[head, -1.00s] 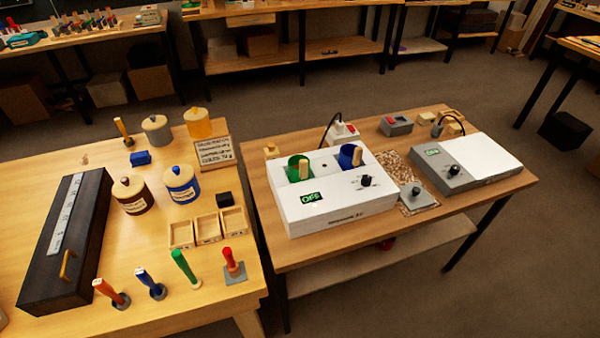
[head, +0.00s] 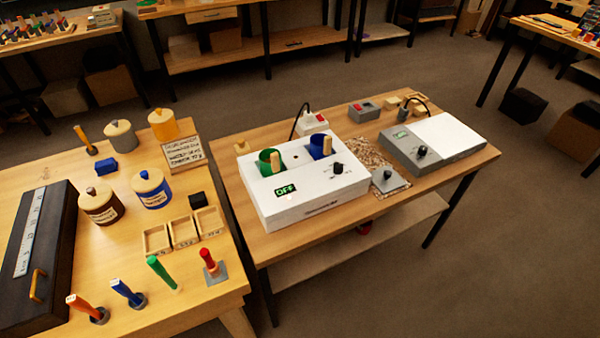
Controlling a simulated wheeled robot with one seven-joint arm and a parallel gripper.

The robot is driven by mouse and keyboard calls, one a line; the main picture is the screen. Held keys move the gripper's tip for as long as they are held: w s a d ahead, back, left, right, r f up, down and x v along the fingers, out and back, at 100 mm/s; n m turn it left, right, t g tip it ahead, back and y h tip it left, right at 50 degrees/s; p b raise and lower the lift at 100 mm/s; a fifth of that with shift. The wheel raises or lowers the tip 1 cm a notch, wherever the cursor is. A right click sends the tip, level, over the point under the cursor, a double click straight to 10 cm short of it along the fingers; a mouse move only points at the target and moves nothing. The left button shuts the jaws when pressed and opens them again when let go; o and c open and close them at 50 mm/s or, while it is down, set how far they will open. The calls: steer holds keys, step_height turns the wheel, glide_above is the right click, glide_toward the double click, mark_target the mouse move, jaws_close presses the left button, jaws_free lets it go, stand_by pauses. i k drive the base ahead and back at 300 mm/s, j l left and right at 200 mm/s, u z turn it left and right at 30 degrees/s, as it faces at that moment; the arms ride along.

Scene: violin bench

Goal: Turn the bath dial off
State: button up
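The bath is a white box (head: 310,202) on the right-hand table, with a green pot (head: 268,166) and a blue pot (head: 322,147) set in its top. Its black dial (head: 338,168) sits on the top face at the right, and the green display (head: 286,190) at the front left reads OFF. A grey unit with a white plate (head: 440,137) stands to the right; it has its own black knob (head: 421,151) and a small green display (head: 400,135). My gripper is not in view.
A grey block with a knob (head: 388,180) lies on a speckled mat between the two units. A power strip (head: 312,122) and a grey switch box (head: 363,111) stand behind. The left table (head: 190,290) holds jars, trays and upright coloured handles. Floor is clear in front of the right table.

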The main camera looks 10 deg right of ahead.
mark_target(339, 167)
steer(key=l, duration=0.7)
steer(key=i+l, duration=0.15)
steer(key=l, duration=0.55)
steer(key=u, duration=0.05)
